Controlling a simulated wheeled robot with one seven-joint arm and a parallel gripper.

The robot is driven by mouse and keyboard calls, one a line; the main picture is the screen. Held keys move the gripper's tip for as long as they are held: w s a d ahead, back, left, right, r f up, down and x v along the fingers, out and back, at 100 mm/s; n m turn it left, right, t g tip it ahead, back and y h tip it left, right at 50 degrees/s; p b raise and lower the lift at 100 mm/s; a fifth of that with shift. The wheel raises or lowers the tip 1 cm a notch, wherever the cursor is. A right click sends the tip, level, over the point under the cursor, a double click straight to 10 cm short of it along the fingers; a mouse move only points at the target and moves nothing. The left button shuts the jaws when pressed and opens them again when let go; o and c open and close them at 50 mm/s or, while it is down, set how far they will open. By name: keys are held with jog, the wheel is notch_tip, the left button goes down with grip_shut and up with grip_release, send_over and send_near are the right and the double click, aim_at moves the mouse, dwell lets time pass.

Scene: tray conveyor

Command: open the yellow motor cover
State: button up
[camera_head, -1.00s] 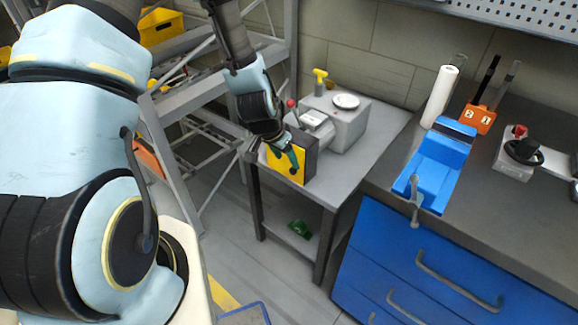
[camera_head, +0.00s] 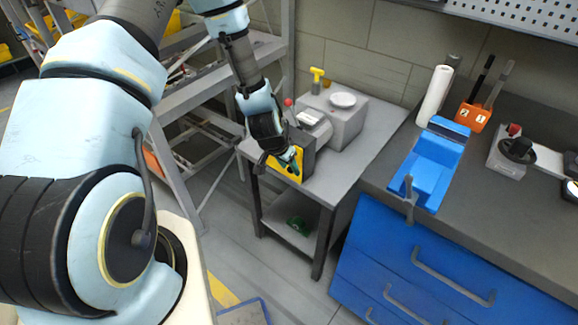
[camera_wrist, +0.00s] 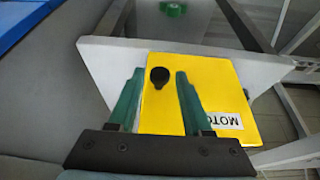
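The yellow motor cover (camera_wrist: 165,118) is a flat yellow panel with a black knob (camera_wrist: 159,77) and a white label whose visible letters read "MOTO". In the head view the cover (camera_head: 296,172) is on the near face of a grey machine and partly hidden by my gripper (camera_head: 288,160). In the wrist view my gripper (camera_wrist: 158,85) is open, its two green fingers apart. The knob shows between the fingertips, near their far ends. I cannot tell whether either finger touches it. The cover looks shut.
The grey machine (camera_head: 345,125) stands on a small grey table (camera_head: 375,135), with a green object (camera_head: 299,226) on its lower shelf. A metal rack (camera_head: 160,110) is to the left. A workbench with blue drawers (camera_head: 390,250) and a blue vise (camera_head: 432,165) is to the right.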

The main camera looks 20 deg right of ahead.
grip_shut()
dwell(1.1)
